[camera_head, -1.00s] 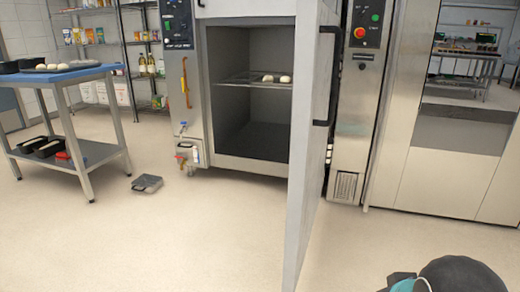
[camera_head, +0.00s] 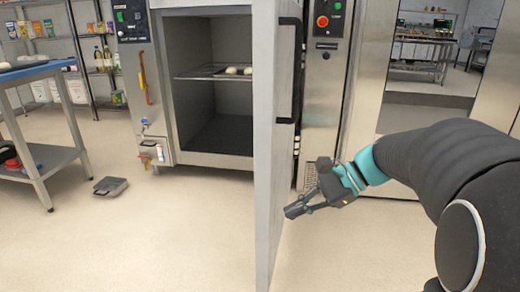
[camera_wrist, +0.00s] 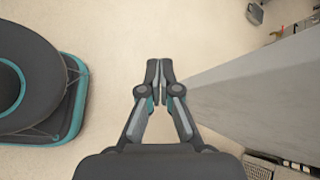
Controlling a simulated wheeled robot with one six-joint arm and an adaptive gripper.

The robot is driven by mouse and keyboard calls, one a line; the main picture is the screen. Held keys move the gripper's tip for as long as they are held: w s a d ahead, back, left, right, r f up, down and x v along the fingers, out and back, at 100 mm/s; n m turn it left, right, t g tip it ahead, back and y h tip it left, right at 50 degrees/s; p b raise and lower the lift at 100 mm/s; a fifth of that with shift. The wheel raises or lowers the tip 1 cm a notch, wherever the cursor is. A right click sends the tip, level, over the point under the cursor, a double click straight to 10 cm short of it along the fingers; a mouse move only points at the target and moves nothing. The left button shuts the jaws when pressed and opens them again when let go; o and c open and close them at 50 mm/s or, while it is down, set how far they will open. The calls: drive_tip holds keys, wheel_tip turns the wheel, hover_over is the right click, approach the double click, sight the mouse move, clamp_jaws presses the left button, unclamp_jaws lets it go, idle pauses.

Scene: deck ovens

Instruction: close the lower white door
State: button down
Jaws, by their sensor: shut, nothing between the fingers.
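The lower white door (camera_head: 265,150) stands wide open, seen nearly edge-on in the head view, with a dark handle (camera_head: 288,70) on its right-hand face. In the wrist view the door (camera_wrist: 265,100) runs along the right side. My gripper (camera_head: 290,212) is shut and empty, low on the right of the door. In the wrist view my gripper's fingertips (camera_wrist: 159,68) meet, close to the door's near end; I cannot tell whether they touch it. The oven chamber (camera_head: 217,110) is open left of the door.
A wire shelf (camera_head: 205,73) inside the chamber carries pale dough pieces. A blue-topped table (camera_head: 35,130) stands at left, with a grey scale-like object (camera_head: 110,187) on the floor beside it. A steel oven front (camera_head: 400,110) is behind my arm.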

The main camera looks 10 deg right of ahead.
drive_tip(key=w+d+r+m+t+y, duration=0.1)
drive_tip(key=w+d+r+m+y, duration=0.15)
drive_tip(key=w+d, duration=0.25)
drive_tip(key=m+t+y, duration=0.3)
drive_tip(key=m+y, duration=0.1)
drive_tip(key=m, duration=0.1)
approach(274, 155)
drive_tip(key=b+x, duration=0.1)
drive_tip(key=x, duration=0.6)
drive_tip(key=shift+s+a+r, duration=0.1)
drive_tip(key=shift+a, duration=0.05)
drive_tip(key=shift+a+t, duration=0.1)
drive_tip(key=shift+t, duration=0.2)
